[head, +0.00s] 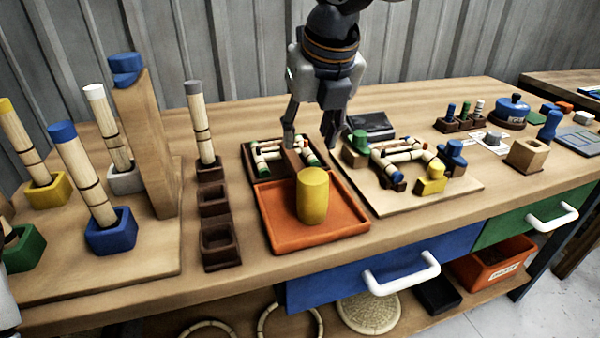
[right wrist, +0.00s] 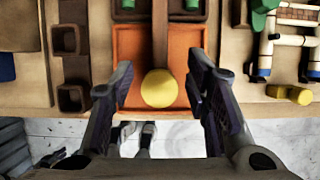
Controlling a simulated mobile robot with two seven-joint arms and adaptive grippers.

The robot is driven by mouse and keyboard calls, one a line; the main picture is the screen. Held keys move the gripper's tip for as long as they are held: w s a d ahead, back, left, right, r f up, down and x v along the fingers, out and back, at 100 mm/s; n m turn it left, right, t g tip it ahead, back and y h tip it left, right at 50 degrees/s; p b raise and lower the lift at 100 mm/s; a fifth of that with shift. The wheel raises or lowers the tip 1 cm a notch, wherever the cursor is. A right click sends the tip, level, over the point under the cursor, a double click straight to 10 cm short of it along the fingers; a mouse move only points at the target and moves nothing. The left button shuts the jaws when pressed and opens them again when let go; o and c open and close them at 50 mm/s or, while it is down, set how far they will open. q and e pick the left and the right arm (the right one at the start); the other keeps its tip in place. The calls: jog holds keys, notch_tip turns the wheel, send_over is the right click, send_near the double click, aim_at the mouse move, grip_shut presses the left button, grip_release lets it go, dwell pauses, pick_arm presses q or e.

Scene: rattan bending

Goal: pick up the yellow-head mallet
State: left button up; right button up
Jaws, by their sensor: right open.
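The yellow-head mallet (head: 313,195) is in the orange tray (head: 272,238), its yellow cylinder head standing out toward the front. Its brown handle (right wrist: 160,32) runs back from the head, past the tray's far side. My right gripper (head: 310,138) is open and empty, above the handle's end at the back of the tray in the head view. In the right wrist view my right gripper (right wrist: 160,76) has one finger on each side of the mallet, apart from it. My left gripper is not in view.
A dark rack (head: 262,178) with rattan pieces sits right behind the tray. A dark socket strip (head: 213,222) stands left, and a bending board (head: 400,204) with colored pegs stands right. A tall wooden post (head: 150,130) rises farther left. Drawers (head: 340,285) hang below.

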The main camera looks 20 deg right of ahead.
aim_at(302, 173)
jog(key=x, duration=0.2)
jog(key=s+x, duration=0.1)
jog(key=x, duration=0.2)
jog(key=shift+f+b, duration=0.35)
jog(key=shift+f, duration=0.1)
jog(key=x, duration=0.6)
jog(key=shift+w+r+b, duration=0.1)
jog(key=shift+w+b, duration=0.05)
jog(key=shift+b, duration=0.2)
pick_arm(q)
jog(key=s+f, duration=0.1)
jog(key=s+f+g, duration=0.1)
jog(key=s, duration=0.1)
pick_arm(e)
jog(key=shift+r, duration=0.1)
grip_shut()
